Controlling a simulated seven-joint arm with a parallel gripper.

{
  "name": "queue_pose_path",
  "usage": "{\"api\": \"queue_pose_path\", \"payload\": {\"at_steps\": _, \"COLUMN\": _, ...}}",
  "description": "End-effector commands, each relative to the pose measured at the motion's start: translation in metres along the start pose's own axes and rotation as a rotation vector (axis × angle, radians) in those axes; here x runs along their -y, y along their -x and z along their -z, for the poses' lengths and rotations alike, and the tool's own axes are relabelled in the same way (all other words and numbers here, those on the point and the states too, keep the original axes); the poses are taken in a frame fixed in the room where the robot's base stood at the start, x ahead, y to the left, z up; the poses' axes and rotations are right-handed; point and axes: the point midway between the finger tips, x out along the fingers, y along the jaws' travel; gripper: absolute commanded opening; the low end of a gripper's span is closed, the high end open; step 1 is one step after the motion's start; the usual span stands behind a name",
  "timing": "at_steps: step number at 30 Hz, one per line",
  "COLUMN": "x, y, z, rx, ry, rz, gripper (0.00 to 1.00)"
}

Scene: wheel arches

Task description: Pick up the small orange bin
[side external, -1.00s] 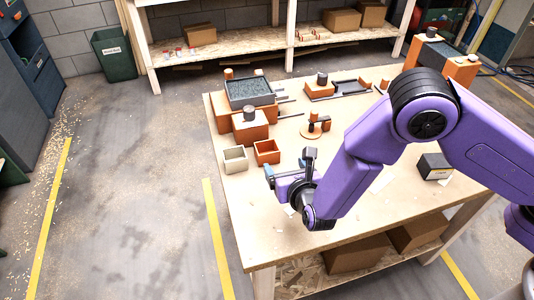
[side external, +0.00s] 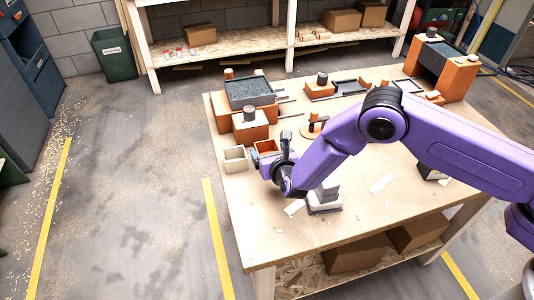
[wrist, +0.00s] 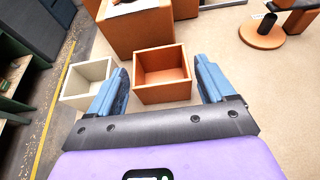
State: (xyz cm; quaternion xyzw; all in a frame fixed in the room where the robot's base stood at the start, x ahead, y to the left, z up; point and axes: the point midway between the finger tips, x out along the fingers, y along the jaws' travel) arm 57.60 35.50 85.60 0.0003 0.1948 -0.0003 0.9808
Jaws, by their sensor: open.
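The small orange bin (wrist: 162,98) is an open-topped square box standing upright on the table. In the wrist view it sits between and a little beyond the two blue fingers of my gripper (wrist: 166,88), which is open and empty. In the side view the orange bin (side external: 266,146) is partly hidden behind my gripper (side external: 269,160), which is close beside it. I cannot tell whether the fingers touch the bin.
A cream bin (side external: 235,159) stands just left of the orange one; it also shows in the wrist view (wrist: 90,92). A larger orange block (side external: 250,131) stands right behind. A grey-white device (side external: 324,199) stands nearer the table's front. The table (side external: 370,220) is mostly clear there.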

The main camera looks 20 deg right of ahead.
Motion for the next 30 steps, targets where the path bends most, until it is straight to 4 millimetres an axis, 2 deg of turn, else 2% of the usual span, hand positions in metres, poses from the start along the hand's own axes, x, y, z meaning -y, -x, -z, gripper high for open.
{"api": "queue_pose_path", "payload": {"at_steps": 4, "x": 0.0, "y": -0.008, "z": 0.002, "rx": 0.0, "ry": 0.001, "rz": 0.001, "gripper": 0.82}}
{"api": "queue_pose_path", "payload": {"at_steps": 15, "x": 0.0, "y": -0.048, "z": 0.006, "rx": 0.0, "ry": 0.001, "rz": -0.001, "gripper": 0.82}}
{"api": "queue_pose_path", "payload": {"at_steps": 26, "x": 0.0, "y": -0.052, "z": 0.006, "rx": -0.001, "ry": 0.001, "rz": 0.0, "gripper": 0.82}}
{"api": "queue_pose_path", "payload": {"at_steps": 27, "x": 0.0, "y": -0.052, "z": 0.006, "rx": -0.001, "ry": 0.001, "rz": 0.0, "gripper": 0.69}}
{"api": "queue_pose_path", "payload": {"at_steps": 29, "x": 0.0, "y": -0.052, "z": 0.006, "rx": -0.001, "ry": 0.001, "rz": 0.0, "gripper": 0.5}}
{"api": "queue_pose_path", "payload": {"at_steps": 30, "x": 0.0, "y": -0.052, "z": 0.006, "rx": -0.001, "ry": 0.001, "rz": 0.0, "gripper": 0.45}}
